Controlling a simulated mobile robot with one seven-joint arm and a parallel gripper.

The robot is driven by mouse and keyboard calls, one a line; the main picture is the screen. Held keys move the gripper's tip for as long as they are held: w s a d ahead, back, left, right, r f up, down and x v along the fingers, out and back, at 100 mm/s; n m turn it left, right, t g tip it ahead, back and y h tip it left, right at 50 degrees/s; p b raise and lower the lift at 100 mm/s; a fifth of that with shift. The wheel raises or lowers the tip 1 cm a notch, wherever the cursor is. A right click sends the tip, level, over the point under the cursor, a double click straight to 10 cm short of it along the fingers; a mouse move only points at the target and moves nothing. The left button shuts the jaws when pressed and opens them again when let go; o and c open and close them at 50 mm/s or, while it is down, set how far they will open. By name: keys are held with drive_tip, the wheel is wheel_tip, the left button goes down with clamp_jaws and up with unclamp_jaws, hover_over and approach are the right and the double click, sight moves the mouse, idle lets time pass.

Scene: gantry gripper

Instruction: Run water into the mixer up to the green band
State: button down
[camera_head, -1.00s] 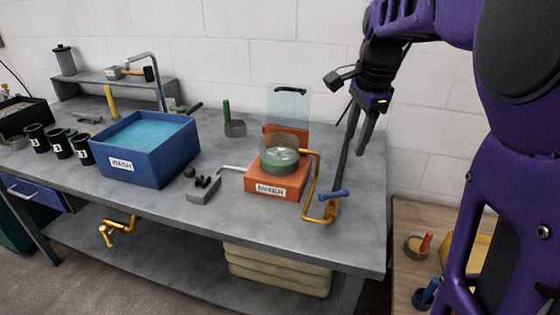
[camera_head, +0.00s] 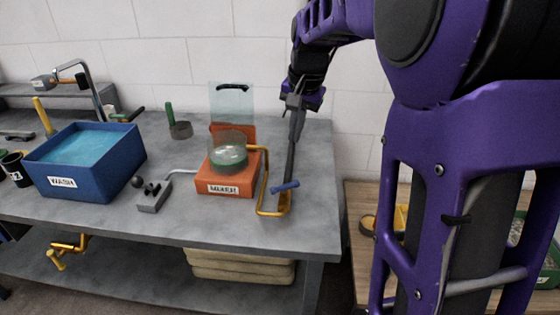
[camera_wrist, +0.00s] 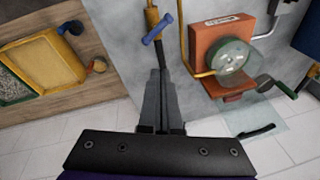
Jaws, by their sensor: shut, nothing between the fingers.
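The mixer is an orange box (camera_head: 238,188) labelled MIXER with a clear round bowl (camera_head: 228,141) on top. A green band (camera_head: 229,157) runs round the bowl; I cannot tell a water level. Its clear lid (camera_head: 232,105) stands open behind. A brass pipe (camera_head: 263,180) loops at the mixer's right, beside a blue valve handle (camera_head: 284,187) low on the bench. My gripper (camera_head: 297,115) is shut and empty, pointing down above and behind the handle.
A blue WASH tub (camera_head: 88,160) of water stands left. A wooden table (camera_head: 350,240) with a yellow tray (camera_wrist: 45,62) stands right. The bench front is mostly clear.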

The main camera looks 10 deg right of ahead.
drive_tip(key=w+n, duration=0.1)
drive_tip(key=n, duration=0.4)
drive_tip(key=n+p, duration=0.1)
drive_tip(key=n, duration=0.4)
hover_over(285, 188)
drive_tip(key=w+d, duration=0.1)
drive_tip(key=w, duration=0.5)
drive_tip(key=shift+t, duration=0.4)
drive_tip(key=f, duration=1.1)
drive_tip(key=shift+s+d, duration=0.15)
drive_tip(key=shift+s, duration=0.1)
drive_tip(key=s+f, duration=0.1)
drive_tip(key=s, duration=0.1)
drive_tip(key=shift+s+d+f, duration=0.3)
drive_tip(key=shift+d+f, duration=0.05)
drive_tip(key=shift+f, duration=0.05)
drive_tip(key=shift+s+f, duration=0.25)
drive_tip(key=shift+s, duration=0.05)
drive_tip(key=shift+s+d, duration=0.1)
drive_tip(key=shift+d, duration=0.05)
